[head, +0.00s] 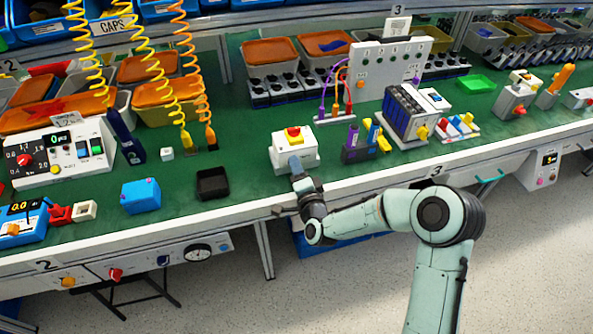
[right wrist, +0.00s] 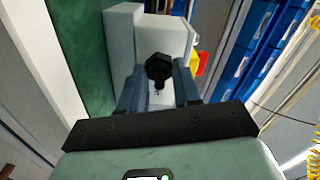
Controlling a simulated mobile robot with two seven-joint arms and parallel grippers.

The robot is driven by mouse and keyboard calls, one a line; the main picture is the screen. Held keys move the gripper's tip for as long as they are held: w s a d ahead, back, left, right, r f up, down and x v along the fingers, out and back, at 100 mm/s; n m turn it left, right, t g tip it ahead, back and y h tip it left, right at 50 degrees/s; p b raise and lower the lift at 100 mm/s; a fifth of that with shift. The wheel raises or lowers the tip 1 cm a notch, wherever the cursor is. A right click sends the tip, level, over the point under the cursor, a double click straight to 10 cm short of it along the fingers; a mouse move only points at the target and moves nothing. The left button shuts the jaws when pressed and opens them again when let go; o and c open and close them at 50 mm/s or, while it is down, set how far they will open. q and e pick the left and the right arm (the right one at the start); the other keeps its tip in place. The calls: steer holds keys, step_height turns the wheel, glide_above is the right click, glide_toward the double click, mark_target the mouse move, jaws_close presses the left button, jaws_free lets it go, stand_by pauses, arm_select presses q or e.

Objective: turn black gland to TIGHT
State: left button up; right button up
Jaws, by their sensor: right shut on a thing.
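The black gland (right wrist: 158,68) is a dark hex-shaped knob on the side of a white box, seen in the right wrist view. The white box (head: 307,153) stands near the bench's front edge in the head view and has a yellow and red switch (head: 294,136) on top. The box also fills the upper middle of the right wrist view (right wrist: 150,30). My right gripper (right wrist: 159,86) is shut on the gland, one finger on each side of it. In the head view my right gripper (head: 296,166) reaches the box's front face and hides the gland there. No TIGHT mark is readable. My left gripper is out of view.
A black open tray (head: 213,184) and a blue box (head: 141,196) stand left of the white box on the green bench. A block with purple and yellow parts (head: 362,147) stands to its right. Coiled yellow and orange cords (head: 190,70) hang at the left.

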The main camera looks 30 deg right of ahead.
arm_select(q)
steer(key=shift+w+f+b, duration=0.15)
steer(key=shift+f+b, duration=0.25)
arm_select(e)
steer(key=shift+m, duration=1.5)
steer(key=o, duration=1.1)
steer(key=shift+c, duration=0.2)
steer(key=shift+s, duration=0.1)
arm_select(q)
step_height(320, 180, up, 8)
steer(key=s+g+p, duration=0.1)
steer(key=p, duration=0.8)
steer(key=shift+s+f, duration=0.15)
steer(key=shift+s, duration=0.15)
arm_select(e)
steer(key=v, duration=1.3)
steer(key=shift+s+f, duration=0.1)
